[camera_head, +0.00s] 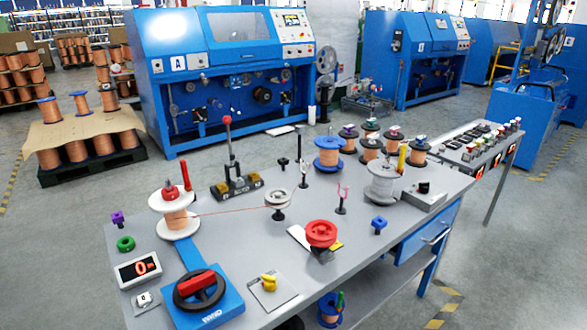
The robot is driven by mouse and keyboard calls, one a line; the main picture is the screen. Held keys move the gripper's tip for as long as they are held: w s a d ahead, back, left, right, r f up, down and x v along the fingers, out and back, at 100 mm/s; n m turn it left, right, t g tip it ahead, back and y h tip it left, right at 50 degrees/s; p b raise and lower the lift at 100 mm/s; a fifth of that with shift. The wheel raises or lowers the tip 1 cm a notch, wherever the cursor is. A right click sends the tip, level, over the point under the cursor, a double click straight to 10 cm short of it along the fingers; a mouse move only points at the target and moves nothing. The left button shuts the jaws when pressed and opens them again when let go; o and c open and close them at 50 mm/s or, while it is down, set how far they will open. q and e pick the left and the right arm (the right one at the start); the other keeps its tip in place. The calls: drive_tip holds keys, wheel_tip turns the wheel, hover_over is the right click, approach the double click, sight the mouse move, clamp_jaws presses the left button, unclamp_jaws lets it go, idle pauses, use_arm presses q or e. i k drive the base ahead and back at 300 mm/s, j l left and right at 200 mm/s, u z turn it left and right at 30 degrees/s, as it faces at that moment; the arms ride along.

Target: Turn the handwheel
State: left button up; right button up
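The handwheel (177,297) is a black ring with a thick red bar (197,287) across it. It sits on a blue box (228,309) with white lettering that looks like "WIND", at the front left of the grey workbench (250,243). A blue strip (191,252) runs from this box back to a white-flanged spool (176,215) with copper wire and a red piece on top. A thin copper-coloured wire runs right from the spool towards a grey pulley (277,199). Neither of my grippers shows in this view, and nothing touches the handwheel.
A red round piece (321,233), a lever stand (235,183) and several spools occupy the bench. Its front right is mostly clear.

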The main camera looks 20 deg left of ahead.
sight(196, 284)
drive_tip(key=u, duration=1.35)
